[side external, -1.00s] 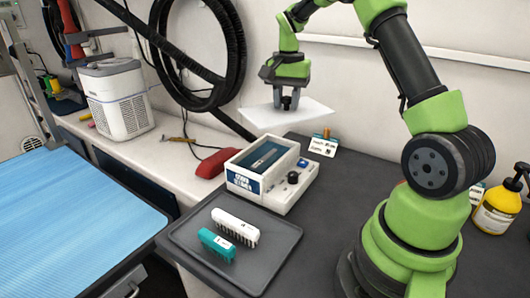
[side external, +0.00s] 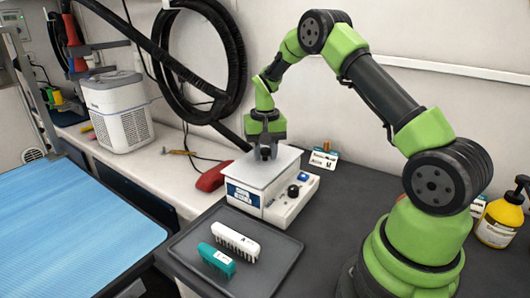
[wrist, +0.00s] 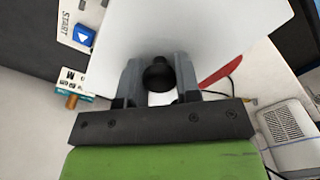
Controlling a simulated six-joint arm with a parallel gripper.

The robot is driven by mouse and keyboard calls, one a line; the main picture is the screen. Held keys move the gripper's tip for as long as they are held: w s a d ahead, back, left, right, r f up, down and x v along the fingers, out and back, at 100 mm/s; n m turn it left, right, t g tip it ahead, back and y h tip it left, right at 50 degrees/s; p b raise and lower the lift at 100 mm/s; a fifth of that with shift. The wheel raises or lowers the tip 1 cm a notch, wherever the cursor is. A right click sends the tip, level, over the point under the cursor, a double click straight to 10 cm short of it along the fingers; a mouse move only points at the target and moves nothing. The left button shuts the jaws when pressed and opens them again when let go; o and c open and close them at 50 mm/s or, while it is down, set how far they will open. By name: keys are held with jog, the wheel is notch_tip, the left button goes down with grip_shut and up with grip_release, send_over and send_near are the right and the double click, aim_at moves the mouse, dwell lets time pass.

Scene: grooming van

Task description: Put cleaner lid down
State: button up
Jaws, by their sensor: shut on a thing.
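The cleaner lid (side external: 252,168) is a flat pale plate with a black knob (wrist: 158,75). In the side view it lies over the top of the white cleaner (side external: 279,207) and covers its basin. I cannot tell whether it rests fully on the rim. My gripper (side external: 265,154) points down above the lid and is shut on the knob. In the wrist view my gripper (wrist: 159,80) has one finger on each side of the knob. The cleaner's blue start button (wrist: 83,36) shows beside the lid.
A red case (side external: 212,177) lies left of the cleaner. A small card (side external: 323,160) stands behind it, and a yellow bottle (side external: 499,222) stands at the right.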

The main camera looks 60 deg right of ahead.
jog(key=shift+f, duration=0.2)
jog(key=shift+f, duration=0.3)
jog(key=o, duration=1)
jog(key=shift+c, duration=0.2)
